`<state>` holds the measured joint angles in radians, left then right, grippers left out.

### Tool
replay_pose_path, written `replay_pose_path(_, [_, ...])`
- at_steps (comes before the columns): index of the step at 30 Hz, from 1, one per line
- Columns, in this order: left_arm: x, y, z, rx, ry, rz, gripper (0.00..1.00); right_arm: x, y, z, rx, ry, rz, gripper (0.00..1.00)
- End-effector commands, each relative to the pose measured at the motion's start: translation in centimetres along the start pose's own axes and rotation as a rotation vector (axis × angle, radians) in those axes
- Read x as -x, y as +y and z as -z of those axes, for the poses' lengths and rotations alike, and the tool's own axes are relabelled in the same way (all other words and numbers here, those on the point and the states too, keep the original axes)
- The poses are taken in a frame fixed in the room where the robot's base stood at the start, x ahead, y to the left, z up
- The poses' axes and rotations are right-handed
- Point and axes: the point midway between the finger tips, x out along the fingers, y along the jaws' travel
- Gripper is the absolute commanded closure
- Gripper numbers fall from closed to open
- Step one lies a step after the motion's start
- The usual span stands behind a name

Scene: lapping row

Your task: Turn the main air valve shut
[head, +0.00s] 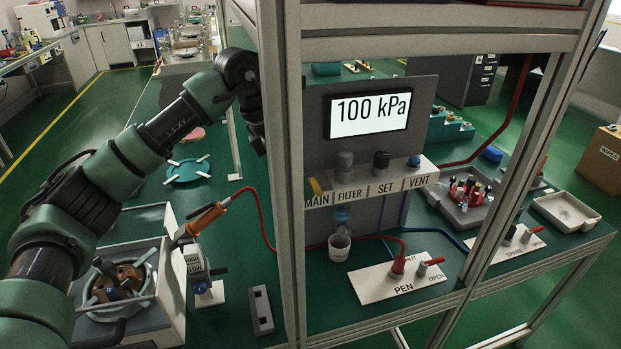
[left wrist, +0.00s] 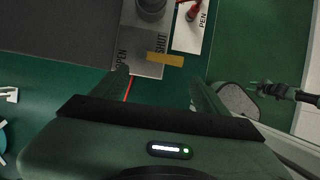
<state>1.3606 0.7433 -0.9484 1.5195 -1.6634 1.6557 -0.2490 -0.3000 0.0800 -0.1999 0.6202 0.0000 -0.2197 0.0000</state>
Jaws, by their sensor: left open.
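The main air valve's yellow lever (head: 316,187) shows at the left end of the white shelf labelled MAIN, FILTER, SET and VENT, partly behind the frame post. My left gripper (left wrist: 160,80) is open and empty. The lever appears just beyond its fingertips, nearer the right finger; I see no contact. In the head view the post hides the gripper's fingers. The display (head: 368,115) reads 100 kPa. My right gripper is not in view.
The frame post (head: 288,180) stands between the head camera and my left gripper. A lapping machine (head: 125,285) and an orange-handled tool (head: 207,218) are at left.

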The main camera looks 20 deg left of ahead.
Motion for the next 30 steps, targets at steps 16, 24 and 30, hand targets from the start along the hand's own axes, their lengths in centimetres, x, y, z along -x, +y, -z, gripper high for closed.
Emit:
replay_pose_path(16, [3.5, 0.0, 8.6, 0.000, -0.001, -0.001, 0.26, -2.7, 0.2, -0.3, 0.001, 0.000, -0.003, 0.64])
replay_pose_path(24, [3.7, 0.0, 8.8, -0.002, -0.001, 0.000, 0.26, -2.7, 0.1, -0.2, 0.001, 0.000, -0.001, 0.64])
replay_pose_path(30, [3.6, 0.0, 8.8, -0.001, -0.001, 0.000, 0.26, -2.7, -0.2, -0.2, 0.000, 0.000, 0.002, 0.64])
